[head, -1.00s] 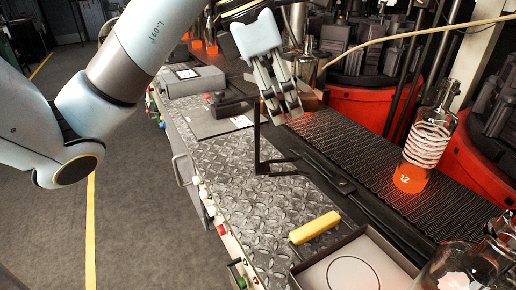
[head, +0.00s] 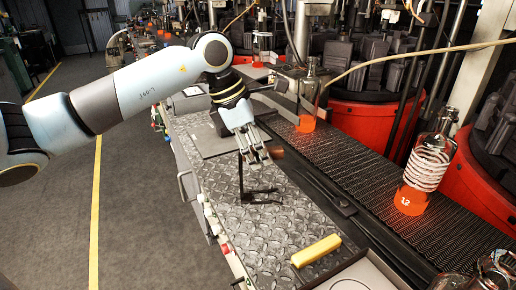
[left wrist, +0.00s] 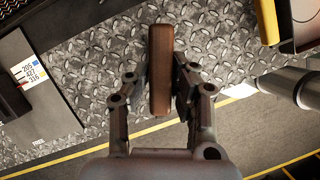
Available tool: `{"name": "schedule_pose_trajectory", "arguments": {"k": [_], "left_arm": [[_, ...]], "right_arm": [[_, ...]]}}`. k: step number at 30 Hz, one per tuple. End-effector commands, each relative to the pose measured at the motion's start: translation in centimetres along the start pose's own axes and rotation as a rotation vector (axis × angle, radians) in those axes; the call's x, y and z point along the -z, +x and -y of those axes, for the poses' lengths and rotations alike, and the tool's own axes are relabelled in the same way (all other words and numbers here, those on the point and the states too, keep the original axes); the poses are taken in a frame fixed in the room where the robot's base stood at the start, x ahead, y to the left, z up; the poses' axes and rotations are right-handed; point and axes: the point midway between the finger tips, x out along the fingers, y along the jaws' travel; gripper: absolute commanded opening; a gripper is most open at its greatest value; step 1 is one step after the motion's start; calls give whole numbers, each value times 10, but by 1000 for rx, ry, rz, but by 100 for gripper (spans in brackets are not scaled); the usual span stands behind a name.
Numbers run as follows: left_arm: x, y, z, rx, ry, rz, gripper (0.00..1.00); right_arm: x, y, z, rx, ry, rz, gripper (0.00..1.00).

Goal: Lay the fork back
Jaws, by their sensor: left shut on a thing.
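My left gripper (head: 252,155) is shut on the brown handle of the fork, above the diamond-plate bench (head: 240,235). The fork's black stem (head: 240,178) hangs down from the gripper, and its dark prongs (head: 264,196) stick out to the right, close over the plate. I cannot tell whether they touch it. In the left wrist view the wooden handle (left wrist: 161,70) lies lengthwise between the two fingers (left wrist: 158,105). My right gripper is not in view.
A yellow block (head: 316,250) lies near a grey tray (head: 368,274) at the front. A dark mat with a label (left wrist: 30,75) lies at left in the wrist view. Glass bottles with orange bottoms (head: 412,198) stand along the dark mesh conveyor (head: 340,175). Red rotary moulds (head: 365,122) stand behind.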

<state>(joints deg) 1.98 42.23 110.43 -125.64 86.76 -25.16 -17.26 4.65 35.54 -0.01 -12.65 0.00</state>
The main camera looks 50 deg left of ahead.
Motion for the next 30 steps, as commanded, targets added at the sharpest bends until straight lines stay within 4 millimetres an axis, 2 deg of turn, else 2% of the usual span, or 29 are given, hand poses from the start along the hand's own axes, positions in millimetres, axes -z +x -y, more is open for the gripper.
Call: {"name": "schedule_pose_trajectory", "arguments": {"k": [8, 9, 13, 23, 26, 30], "left_arm": [[1, 3, 0, -1, 1, 0, 0], [1, 2, 0, 0, 0, 0, 26], [1, 2, 0, 0, 0, 0, 43], [0, -1, 0, 0, 0, 0, 44], [0, -8, -1, -4, 3, -1, 44], [2, -32, -2, -7, 5, -5, 44]], "right_arm": [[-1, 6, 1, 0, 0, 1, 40], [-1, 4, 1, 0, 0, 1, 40], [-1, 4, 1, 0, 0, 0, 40], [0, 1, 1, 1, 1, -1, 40], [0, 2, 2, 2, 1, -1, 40], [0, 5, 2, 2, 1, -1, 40]]}}
